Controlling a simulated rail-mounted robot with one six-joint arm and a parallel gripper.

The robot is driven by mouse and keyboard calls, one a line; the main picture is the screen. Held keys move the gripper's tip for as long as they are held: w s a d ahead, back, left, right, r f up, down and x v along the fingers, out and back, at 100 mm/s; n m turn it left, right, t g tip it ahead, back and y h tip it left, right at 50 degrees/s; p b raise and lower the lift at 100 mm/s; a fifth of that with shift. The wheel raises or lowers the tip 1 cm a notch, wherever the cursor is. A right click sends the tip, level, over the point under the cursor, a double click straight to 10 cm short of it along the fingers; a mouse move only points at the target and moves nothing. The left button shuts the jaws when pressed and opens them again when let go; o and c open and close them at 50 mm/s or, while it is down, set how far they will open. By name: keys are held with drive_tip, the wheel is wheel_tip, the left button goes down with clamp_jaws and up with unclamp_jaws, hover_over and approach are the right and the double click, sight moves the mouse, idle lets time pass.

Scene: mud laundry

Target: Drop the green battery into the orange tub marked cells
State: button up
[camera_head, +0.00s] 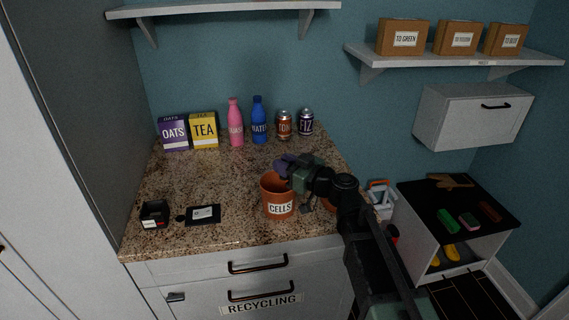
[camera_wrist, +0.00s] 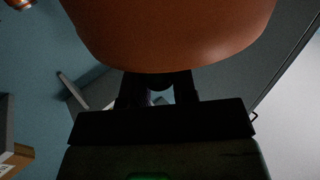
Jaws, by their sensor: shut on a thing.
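The orange tub (camera_head: 277,197) marked CELLS stands upright on the speckled counter. My gripper (camera_head: 287,165) is at the tub's rim, over its upper right part in the head view. In the wrist view an orange curved surface (camera_wrist: 170,35), apparently the tub's, fills the top, and my gripper's fingers (camera_wrist: 157,88) reach up to its edge. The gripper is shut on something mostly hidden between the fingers. I see no green battery lying on the counter, and its green does not show clearly at the fingers. I cannot tell whether the gripper touches the tub.
A second orange container (camera_head: 328,204) is partly hidden behind my arm. A black box (camera_head: 154,214) and a dark card (camera_head: 203,214) lie at left. A purple OATS box (camera_head: 173,133), yellow TEA box (camera_head: 204,130), bottles and cans line the back. The counter's middle left is clear.

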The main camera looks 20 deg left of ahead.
wheel_tip(320, 180, down, 2)
drive_tip(key=shift+f+b, duration=0.15)
drive_tip(key=shift+b, duration=0.4)
drive_tip(key=o, duration=1)
drive_tip(key=v, duration=1)
drive_tip(key=shift+s+d, duration=0.15)
drive_tip(key=shift+d, duration=0.25)
